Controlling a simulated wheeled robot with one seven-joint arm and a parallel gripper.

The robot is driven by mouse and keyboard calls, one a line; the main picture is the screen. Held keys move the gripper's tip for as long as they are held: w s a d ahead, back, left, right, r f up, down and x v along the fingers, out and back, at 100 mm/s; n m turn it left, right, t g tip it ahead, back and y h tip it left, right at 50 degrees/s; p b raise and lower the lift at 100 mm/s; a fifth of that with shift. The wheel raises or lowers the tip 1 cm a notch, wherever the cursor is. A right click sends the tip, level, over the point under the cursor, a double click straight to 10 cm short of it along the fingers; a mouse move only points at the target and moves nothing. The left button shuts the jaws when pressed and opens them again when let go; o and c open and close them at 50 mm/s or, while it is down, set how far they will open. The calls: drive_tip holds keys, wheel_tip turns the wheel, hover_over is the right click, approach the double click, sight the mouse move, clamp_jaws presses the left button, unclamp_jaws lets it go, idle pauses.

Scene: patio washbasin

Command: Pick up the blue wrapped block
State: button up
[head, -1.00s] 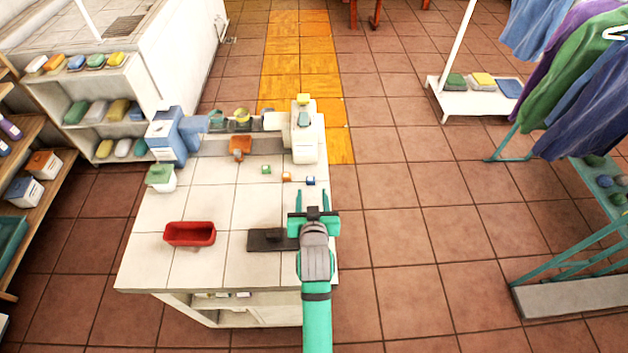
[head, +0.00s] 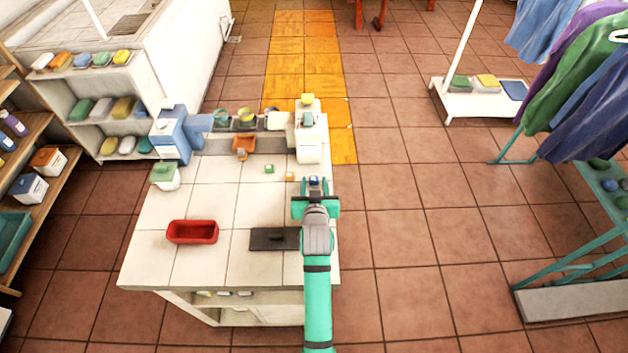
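The blue wrapped block (head: 313,181) is a small blue cube with a pale part, on the white tiled counter (head: 205,206) near its right edge. My teal gripper (head: 316,184) points away from me, over the counter's right edge. Its fingers are apart, and the block shows between or just beyond their tips. I cannot see contact with either finger. The gripper's body hides the counter just in front of the block.
An orange block (head: 290,177) and a green block (head: 269,169) sit to the left. A white dispenser (head: 308,140) stands behind. A red tray (head: 192,232) and a dark plate (head: 274,239) lie nearer. Open floor lies right of the counter.

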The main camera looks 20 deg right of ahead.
drive_tip(key=c, duration=0.8)
drive_tip(key=shift+r, duration=0.1)
